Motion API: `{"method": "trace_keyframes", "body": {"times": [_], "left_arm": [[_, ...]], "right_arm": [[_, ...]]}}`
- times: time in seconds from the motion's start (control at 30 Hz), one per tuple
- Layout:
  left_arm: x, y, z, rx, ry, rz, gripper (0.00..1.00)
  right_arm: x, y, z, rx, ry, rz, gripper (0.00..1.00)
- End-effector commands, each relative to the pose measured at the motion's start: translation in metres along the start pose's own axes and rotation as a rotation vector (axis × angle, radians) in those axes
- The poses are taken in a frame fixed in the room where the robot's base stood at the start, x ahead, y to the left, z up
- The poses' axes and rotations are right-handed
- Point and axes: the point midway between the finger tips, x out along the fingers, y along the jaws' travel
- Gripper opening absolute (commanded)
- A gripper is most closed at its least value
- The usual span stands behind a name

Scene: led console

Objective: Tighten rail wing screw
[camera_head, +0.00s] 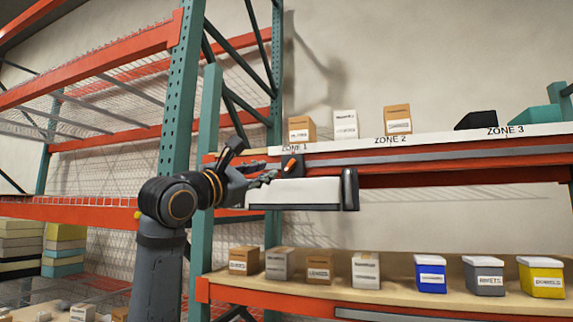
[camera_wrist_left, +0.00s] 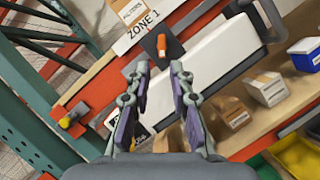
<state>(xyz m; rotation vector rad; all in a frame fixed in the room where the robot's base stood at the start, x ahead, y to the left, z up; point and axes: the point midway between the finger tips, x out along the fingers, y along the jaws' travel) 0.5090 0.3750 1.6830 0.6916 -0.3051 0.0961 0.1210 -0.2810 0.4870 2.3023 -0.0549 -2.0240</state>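A small orange screw-like piece (camera_head: 291,163) sits on a dark bracket at the left end of the shelf rail. It also shows in the left wrist view (camera_wrist_left: 162,44), just beyond my fingertips. I take it for the wing screw; its wings are too small to make out. The silver rail (camera_head: 430,157) runs along the red beam under the zone labels. My left gripper (camera_head: 268,178) is close to the bracket. In the left wrist view my left gripper (camera_wrist_left: 160,68) has its fingers apart, with nothing between the tips. My right gripper is not in view.
A white console with dark ends (camera_head: 300,192) juts out below the rail, close to my left gripper. A green upright (camera_head: 208,130) stands close behind my left arm. Boxes line the lower shelf (camera_head: 400,297). A yellow knob (camera_wrist_left: 66,122) shows on the red beam.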

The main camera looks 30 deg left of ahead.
Motion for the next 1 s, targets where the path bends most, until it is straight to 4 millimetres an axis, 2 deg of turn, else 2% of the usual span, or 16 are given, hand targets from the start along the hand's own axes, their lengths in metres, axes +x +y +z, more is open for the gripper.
{"method": "trace_keyframes", "body": {"times": [0.03, 0.2, 0.3, 0.4, 0.57, 0.77, 0.93, 1.0], "left_arm": [[0.014, 0.003, 0.005, -0.003, 0.003, -0.005, 0.22], [0.052, 0.004, 0.005, -0.004, 0.003, -0.006, 0.22], [0.069, 0.003, 0.004, -0.002, 0.003, -0.004, 0.22], [0.081, 0.002, 0.003, -0.001, 0.002, -0.003, 0.22], [0.087, 0.000, -0.001, 0.001, 0.003, -0.001, 0.22], [0.087, -0.001, -0.001, 0.001, 0.003, -0.001, 0.22], [0.087, -0.001, -0.001, 0.001, 0.003, -0.001, 0.00], [0.087, -0.001, -0.001, 0.001, 0.003, -0.002, 0.00]], "right_arm": [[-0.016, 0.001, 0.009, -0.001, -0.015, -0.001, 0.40], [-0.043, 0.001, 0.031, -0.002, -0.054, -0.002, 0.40], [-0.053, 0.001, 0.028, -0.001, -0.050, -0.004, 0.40], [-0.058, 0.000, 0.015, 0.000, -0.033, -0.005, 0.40], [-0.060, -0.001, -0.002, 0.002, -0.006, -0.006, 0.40], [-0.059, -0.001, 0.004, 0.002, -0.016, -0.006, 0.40], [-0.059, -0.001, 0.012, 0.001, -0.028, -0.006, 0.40], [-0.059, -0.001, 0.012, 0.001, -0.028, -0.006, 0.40]]}}
